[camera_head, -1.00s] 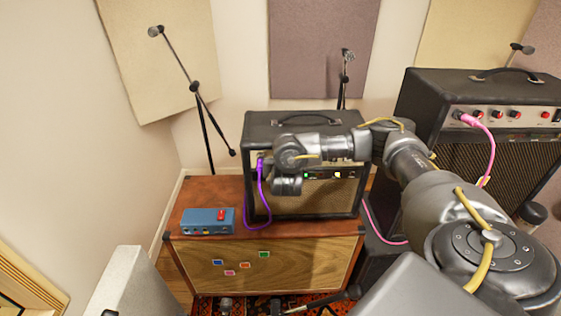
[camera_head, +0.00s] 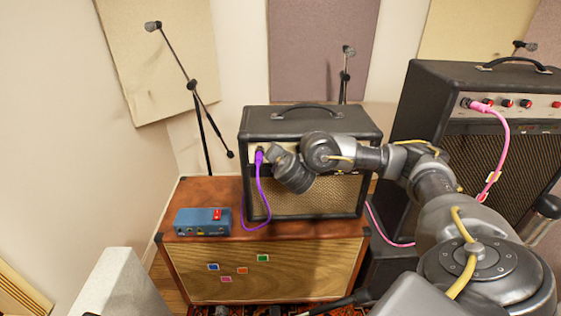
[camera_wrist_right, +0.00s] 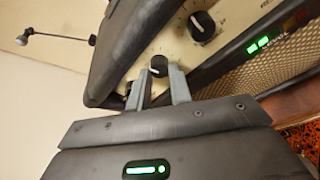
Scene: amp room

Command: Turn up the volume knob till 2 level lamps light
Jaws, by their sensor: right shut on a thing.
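The small black amp (camera_head: 310,122) stands on the wooden cabinet, its control panel partly hidden by my right arm in the head view. In the right wrist view, a black knob (camera_wrist_right: 158,65) with a white pointer mark sits on the cream panel between the fingertips of my right gripper (camera_wrist_right: 157,74), which is shut on it. I cannot read the knob's label. A second black knob (camera_wrist_right: 202,26) is beside it. Two green level lamps (camera_wrist_right: 258,44) are lit; the reddish lamps (camera_wrist_right: 295,20) farther along look dim. My left gripper is not in view.
A purple cable (camera_head: 262,200) plugs into the amp's left end, close to my right wrist. A blue pedal box (camera_head: 203,221) sits on the cabinet top (camera_head: 285,228). A large amp (camera_head: 490,95) with a pink cable stands right. A microphone stand (camera_head: 190,85) is behind left.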

